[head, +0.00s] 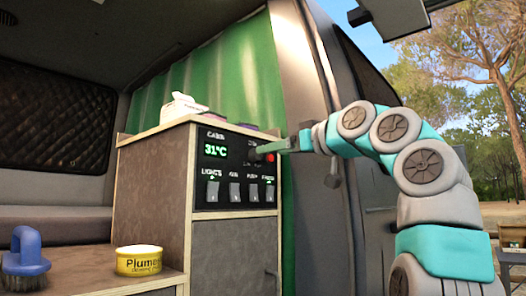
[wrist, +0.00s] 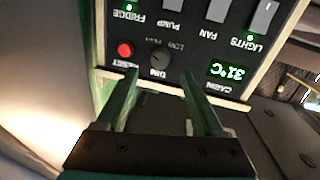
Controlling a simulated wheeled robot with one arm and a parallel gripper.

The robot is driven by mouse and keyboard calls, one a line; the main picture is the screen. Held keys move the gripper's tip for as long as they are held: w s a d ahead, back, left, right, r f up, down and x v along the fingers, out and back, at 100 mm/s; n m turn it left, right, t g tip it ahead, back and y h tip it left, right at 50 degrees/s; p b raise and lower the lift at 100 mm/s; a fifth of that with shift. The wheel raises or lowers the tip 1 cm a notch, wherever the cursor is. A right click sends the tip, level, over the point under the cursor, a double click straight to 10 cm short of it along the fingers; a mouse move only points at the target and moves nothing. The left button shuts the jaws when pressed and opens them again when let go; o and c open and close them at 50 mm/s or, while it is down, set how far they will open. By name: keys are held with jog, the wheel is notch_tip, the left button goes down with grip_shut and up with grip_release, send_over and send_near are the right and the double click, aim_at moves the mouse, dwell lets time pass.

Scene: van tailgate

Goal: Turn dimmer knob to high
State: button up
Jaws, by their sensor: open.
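The black dimmer knob (wrist: 160,61) sits on the black control panel (head: 239,166), between a red button (wrist: 124,50) and the green 31°C display (wrist: 226,72). The wrist view shows the panel upside down; the small print by the knob reads "LOW", and the rest is hard to read. My gripper (wrist: 159,76) is open and empty, with its two green fingers pointing at the panel and the knob between their tips in the picture. In the head view, my gripper (head: 264,149) reaches the panel's upper right and largely hides the knob. I cannot tell whether the fingers touch it.
Below the display are several switches (head: 235,192), labelled lights, fan, pump and fridge. A white tissue box (head: 183,106) stands on the cabinet top. A yellow tin (head: 139,261) and a blue brush (head: 25,252) stand on the lower surface at left. A grey van door pillar is at right.

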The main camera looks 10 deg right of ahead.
aim_at(256, 155)
jog(key=p+x, duration=0.1)
jog(key=x, duration=0.4)
jog(key=shift+w, duration=0.1)
grip_shut()
dwell(0.4)
